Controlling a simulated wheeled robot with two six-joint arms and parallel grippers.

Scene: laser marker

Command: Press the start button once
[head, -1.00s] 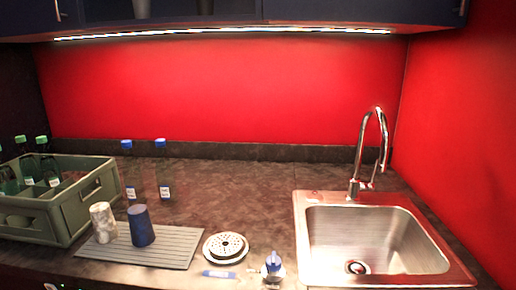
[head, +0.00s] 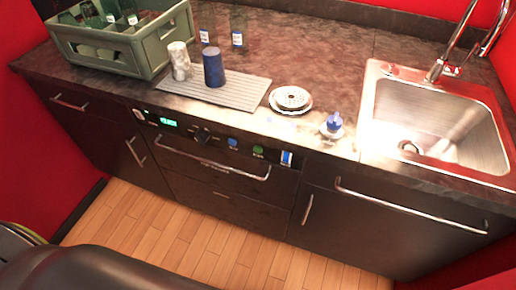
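The dark front panel below the counter carries a lit green display (head: 168,122), a dark knob (head: 201,136), a blue button (head: 233,143) and a green button (head: 258,151). A blue and white piece (head: 286,158) sits at the panel's right end. Any lettering is too small to read, so I cannot tell which button is marked start. Neither of my grippers is in view, and nothing touches the panel.
A long handle (head: 215,166) runs just below the panel. The counter above holds a green crate (head: 150,50) with bottles, a grey mat (head: 240,92) with two cups, a round white dish (head: 291,98), a blue-topped bottle (head: 333,125) and a sink (head: 440,125).

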